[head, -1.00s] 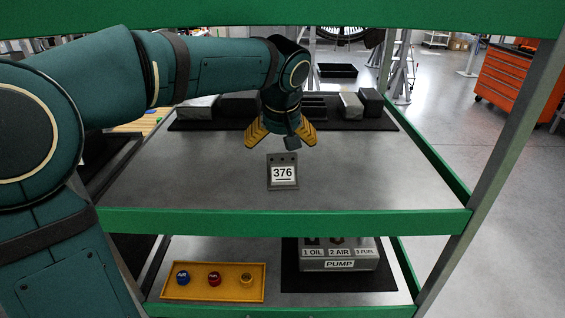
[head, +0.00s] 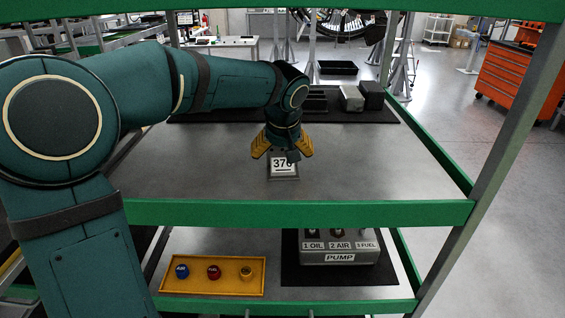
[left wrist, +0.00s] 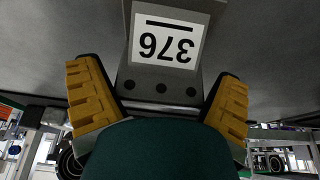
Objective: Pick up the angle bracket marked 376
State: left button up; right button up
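The angle bracket marked 376 (head: 283,172) stands on the grey upper shelf (head: 370,165), a grey metal plate with a white label. My left gripper (head: 282,151) is open just above and behind it in the head view, its yellow fingers spread and partly covering the bracket's top. In the left wrist view the bracket (left wrist: 163,50) appears upside down, its row of holes between the two yellow fingers (left wrist: 160,98). The fingers look apart from its sides. The right gripper is not in view.
A black mat (head: 385,116) at the shelf's back holds grey and black blocks (head: 352,98). A green rim (head: 290,212) edges the shelf front. Below are a yellow tray (head: 213,288) with coloured caps and a pump box (head: 338,250). Shelf space right of the bracket is clear.

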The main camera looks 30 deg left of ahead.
pick_arm(q)
jog(key=c, duration=0.8)
jog(key=shift+r, duration=0.1)
